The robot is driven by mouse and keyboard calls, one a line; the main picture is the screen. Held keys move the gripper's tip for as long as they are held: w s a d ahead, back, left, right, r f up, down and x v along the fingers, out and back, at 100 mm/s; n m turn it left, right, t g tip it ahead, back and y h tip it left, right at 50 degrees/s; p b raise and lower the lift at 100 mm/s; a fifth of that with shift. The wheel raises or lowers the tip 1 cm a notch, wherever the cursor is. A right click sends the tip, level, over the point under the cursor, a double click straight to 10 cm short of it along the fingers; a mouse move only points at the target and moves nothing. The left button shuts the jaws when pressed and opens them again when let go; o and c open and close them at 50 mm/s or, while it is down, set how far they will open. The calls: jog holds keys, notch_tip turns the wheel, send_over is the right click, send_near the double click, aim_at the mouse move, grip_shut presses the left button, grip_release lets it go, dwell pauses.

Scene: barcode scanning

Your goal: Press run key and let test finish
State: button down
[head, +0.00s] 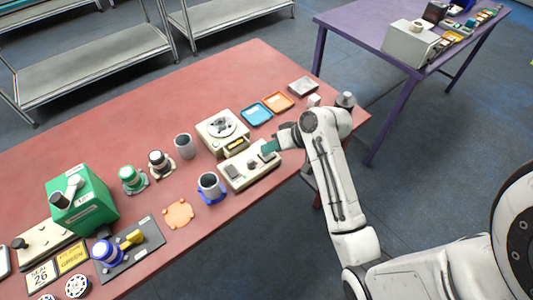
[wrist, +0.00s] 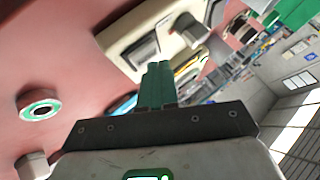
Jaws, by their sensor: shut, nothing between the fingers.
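A beige control box (head: 238,185) sits near the right front edge of the red table, with a dark rectangular panel (head: 232,171) and a dark knob on top. My gripper (head: 268,147) is over the right end of this box, its green fingers shut and empty. In the wrist view the shut green fingers (wrist: 158,85) point at a beige housing (wrist: 118,24) with a grey panel (wrist: 143,50) and a grey knob (wrist: 190,28). Which part is the run key, and whether the fingers touch it, I cannot tell. A beige machine (head: 208,143) with a round rotor stands just behind.
Blue (head: 256,114) and orange (head: 278,102) trays lie behind the gripper. A grey cup in a blue holder (head: 209,187) stands close left of the box. A green machine (head: 92,205) stands farther left. A purple table (head: 365,28) is at the back right.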

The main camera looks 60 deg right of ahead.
aim_at(270, 155)
jog(key=shift+f, duration=0.45)
dwell(0.6)
jog(key=shift+r+p, duration=0.9)
jog(key=shift+r, duration=0.1)
notch_tip(270, 155, up, 5)
jog(key=p, duration=0.5)
dwell(0.8)
